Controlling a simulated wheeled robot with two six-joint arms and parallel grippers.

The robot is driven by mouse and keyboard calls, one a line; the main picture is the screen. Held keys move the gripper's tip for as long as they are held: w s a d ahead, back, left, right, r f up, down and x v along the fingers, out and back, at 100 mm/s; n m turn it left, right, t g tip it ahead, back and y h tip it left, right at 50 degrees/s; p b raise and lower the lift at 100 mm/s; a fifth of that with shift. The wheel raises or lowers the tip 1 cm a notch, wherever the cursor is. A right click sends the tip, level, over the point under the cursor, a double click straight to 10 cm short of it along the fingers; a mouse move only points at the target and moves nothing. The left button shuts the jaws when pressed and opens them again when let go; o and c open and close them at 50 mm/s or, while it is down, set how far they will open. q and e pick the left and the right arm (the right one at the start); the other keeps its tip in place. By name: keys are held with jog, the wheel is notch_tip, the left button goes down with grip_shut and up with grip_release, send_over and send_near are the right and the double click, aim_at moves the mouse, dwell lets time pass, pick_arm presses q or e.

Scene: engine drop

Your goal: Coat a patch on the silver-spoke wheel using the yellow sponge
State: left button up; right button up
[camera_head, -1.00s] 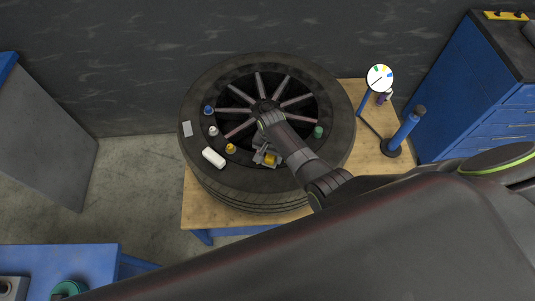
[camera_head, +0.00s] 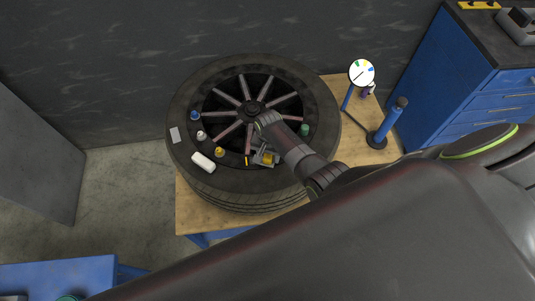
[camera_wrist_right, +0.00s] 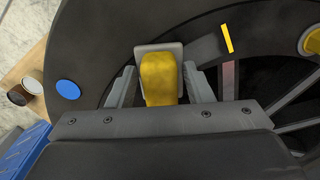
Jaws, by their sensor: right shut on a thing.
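The silver-spoke wheel (camera_head: 185,165) lies flat, its dark tyre around several pale spokes (camera_head: 225,97). My right gripper (camera_head: 264,154) is over the near part of the tyre's inner edge. In the right wrist view it is shut on the yellow sponge (camera_wrist_right: 158,82), which sits between its two fingers. A light grey square plate (camera_wrist_right: 174,47) shows at the sponge's far end; I cannot tell whether it touches the tyre. A thin yellow strip (camera_wrist_right: 227,38) lies beside it on the tyre. My left gripper is not in view.
A blue-capped jar (camera_head: 195,115), white-topped jar (camera_head: 200,135), yellow jar (camera_head: 219,152), green jar (camera_head: 304,130), white block (camera_head: 203,162) and grey card (camera_head: 175,135) rest on the tyre. A dial stand (camera_head: 362,73) stands right, near a blue cabinet (camera_head: 455,75).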

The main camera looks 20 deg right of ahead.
aim_at(250, 163)
dwell(0.4)
jog(key=shift+w+a, duration=0.3)
jog(key=shift+a, duration=0.55)
jog(key=shift+w+a+b, duration=0.25)
jog(key=shift+a, duration=0.55)
jog(key=shift+w+a+b, duration=0.2)
jog(key=shift+a, duration=0.6)
jog(key=shift+w+a+b, duration=0.25)
jog(key=shift+a, duration=0.55)
jog(key=shift+d, duration=0.1)
